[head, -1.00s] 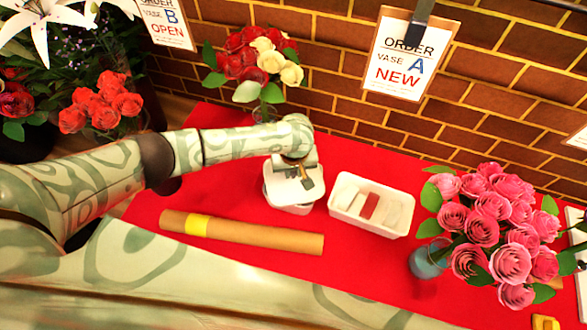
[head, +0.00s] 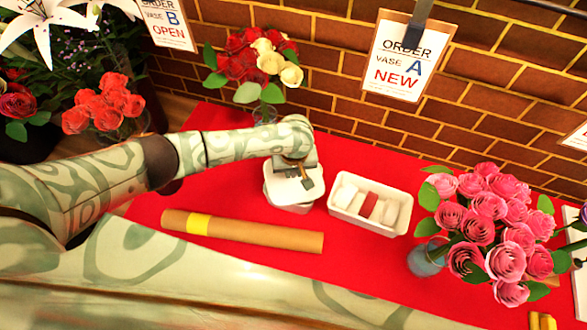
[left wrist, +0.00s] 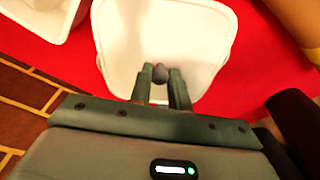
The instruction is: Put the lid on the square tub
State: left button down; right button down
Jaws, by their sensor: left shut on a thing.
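My left gripper (head: 305,183) is shut on the small dark knob (left wrist: 160,73) of the white lid (head: 275,183). The lid is a square plate with rounded corners and fills the upper middle of the left wrist view (left wrist: 165,30). The white square tub (head: 297,209) is under the lid on the red cloth, and only a strip of its near side shows. The lid covers most of the tub's top. I cannot tell whether its rim is seated or slightly above the tub. My right gripper is not in view.
A white tray (head: 352,217) with white items and a red one stands right of the tub. A brown tube with a yellow band (head: 260,237) lies in front. Pink roses (head: 490,215) stand at right; red and cream roses (head: 252,62) stand behind. A brick wall (head: 340,60) closes the back.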

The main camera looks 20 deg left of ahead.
pick_arm(q)
jog(key=c, duration=0.7)
grip_release()
jog(key=shift+c, duration=0.2)
notch_tip(320, 180, up, 7)
jog(key=p, duration=0.8)
jog(key=shift+p, duration=0.35)
grip_shut()
dwell(0.3)
